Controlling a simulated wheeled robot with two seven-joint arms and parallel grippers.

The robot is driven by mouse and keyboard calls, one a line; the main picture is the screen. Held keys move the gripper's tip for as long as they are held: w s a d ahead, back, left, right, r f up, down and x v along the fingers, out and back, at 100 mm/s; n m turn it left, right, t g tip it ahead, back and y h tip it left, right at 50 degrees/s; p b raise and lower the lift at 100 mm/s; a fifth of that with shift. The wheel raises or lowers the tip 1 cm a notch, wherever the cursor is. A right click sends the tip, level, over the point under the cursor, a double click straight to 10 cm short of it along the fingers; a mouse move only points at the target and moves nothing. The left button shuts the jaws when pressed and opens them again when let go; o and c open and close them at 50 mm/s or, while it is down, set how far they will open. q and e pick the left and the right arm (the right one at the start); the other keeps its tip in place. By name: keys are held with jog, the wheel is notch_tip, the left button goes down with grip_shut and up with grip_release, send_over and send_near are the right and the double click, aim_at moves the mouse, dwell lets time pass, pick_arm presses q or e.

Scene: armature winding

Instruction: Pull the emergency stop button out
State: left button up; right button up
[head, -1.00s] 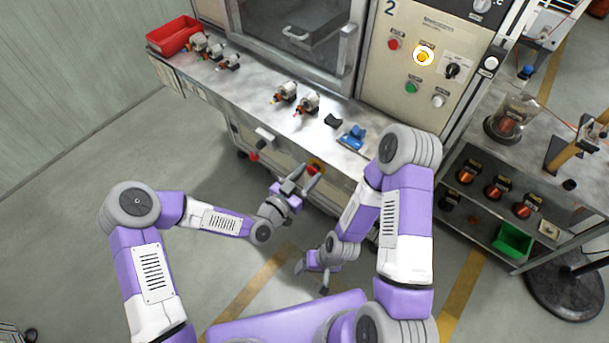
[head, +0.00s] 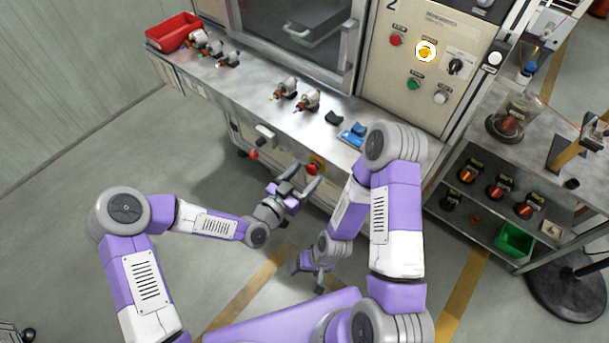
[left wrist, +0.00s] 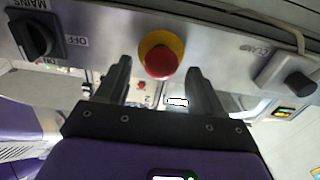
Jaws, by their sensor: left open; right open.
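The emergency stop button (head: 312,169) is a red mushroom head on a yellow base, on the front face of the bench below the worktop. In the left wrist view the red button (left wrist: 161,62) shows large, near the top middle. My left gripper (head: 308,175) is open and empty in front of it. In the left wrist view its two fingers (left wrist: 158,72) point toward the panel, one on each side of the button, with clear gaps; contact is not seen. My right gripper (head: 306,281) is open and empty, low over the floor, away from the bench.
A black mains switch (left wrist: 38,38) and a clamp box with a dark knob (left wrist: 290,75) flank the button. The bench top (head: 240,85) holds several small motor parts and a red bin (head: 174,32). A shelf cart with a green bin (head: 513,243) stands at right.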

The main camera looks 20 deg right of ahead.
pick_arm(q)
jog(key=v, duration=0.7)
jog(key=shift+a, duration=0.15)
jog(key=shift+s+f, duration=0.1)
